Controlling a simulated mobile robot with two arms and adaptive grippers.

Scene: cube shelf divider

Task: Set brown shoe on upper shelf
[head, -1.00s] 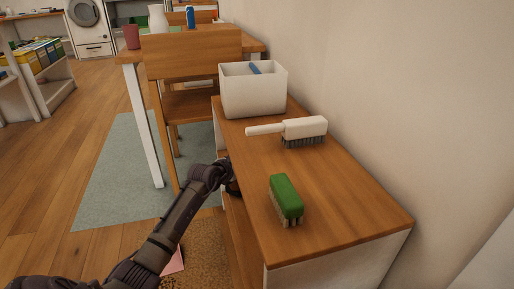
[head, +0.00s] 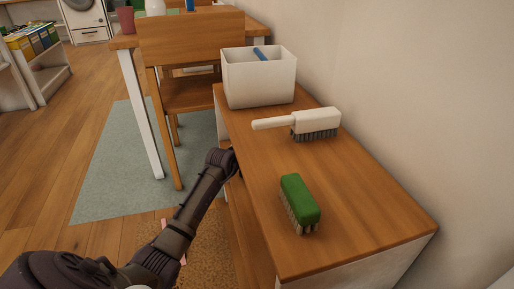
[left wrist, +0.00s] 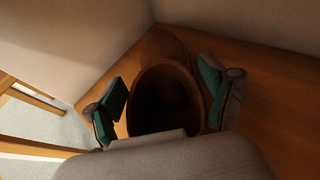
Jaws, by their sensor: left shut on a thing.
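In the left wrist view, the brown shoe (left wrist: 164,55) sits between the two green-padded fingers of my left gripper (left wrist: 163,92). The dark opening of the shoe faces the camera. The gripper is shut on the shoe, inside a shelf compartment with a wooden board (left wrist: 275,95) and pale walls. Whether the shoe touches the board is not clear. In the head view my left arm reaches into the open left side of the shelf unit (head: 375,225); its gripper and the shoe are hidden there. My right gripper is not in view.
On the unit's top are a green brush (head: 299,198), a white-handled brush (head: 315,122) and a white bin (head: 260,80). A wooden chair (head: 192,38) and table stand beyond its far end. A brown mat (head: 208,255) lies on the floor beside the unit.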

